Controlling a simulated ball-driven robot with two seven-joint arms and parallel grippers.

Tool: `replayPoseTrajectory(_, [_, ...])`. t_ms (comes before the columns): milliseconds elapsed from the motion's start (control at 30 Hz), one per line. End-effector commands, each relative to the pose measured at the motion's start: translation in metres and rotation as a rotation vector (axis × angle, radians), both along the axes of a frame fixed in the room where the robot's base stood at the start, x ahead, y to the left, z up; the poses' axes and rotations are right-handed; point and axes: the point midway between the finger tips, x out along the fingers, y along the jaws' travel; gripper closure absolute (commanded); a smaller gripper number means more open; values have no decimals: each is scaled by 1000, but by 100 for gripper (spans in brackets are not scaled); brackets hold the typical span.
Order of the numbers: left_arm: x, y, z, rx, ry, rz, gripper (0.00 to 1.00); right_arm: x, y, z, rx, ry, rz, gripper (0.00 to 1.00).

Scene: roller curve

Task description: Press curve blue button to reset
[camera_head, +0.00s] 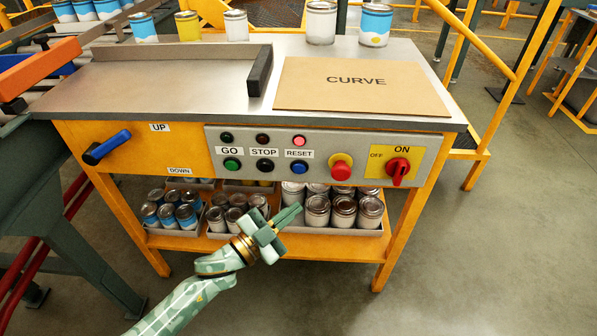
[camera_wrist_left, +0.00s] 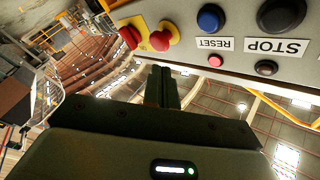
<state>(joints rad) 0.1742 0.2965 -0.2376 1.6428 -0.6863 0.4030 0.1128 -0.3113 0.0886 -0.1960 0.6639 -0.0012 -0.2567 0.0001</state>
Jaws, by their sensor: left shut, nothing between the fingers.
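The blue button (camera_head: 299,168) sits on the grey control panel (camera_head: 222,151) under the RESET label, with a lit red lamp (camera_head: 299,140) above the label. The button also shows in the left wrist view (camera_wrist_left: 210,18), near the top. My left gripper (camera_head: 298,210) is shut and empty, in front of the panel and below the blue button, apart from it. In the left wrist view its closed fingers (camera_wrist_left: 161,87) point toward the panel, left of the blue button. My right gripper is not in view.
Beside the blue button are the black STOP button (camera_head: 265,165), a red knob on yellow (camera_head: 341,171) and the red ON/OFF switch (camera_head: 398,169). A blue-handled lever (camera_head: 106,147) sticks out at the left. Cans in trays (camera_head: 330,209) stand on the lower shelf behind my gripper.

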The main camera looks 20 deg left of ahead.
Motion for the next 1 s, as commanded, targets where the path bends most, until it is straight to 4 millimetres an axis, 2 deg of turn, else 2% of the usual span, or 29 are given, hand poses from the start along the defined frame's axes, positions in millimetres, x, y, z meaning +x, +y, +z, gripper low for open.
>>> replayPoseTrajectory(267, [5, 1, -2, 0, 1, 1, 100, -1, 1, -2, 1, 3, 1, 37])
replayPoseTrajectory(467, [27, 8, -4, 2, 2, 1, 100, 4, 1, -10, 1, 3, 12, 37])
replayPoseTrajectory(800, [70, 20, -3, 1, 2, 2, 100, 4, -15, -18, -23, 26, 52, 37])
replayPoseTrajectory(1000, [83, 24, -1, -1, 3, 1, 100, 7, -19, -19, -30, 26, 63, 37])
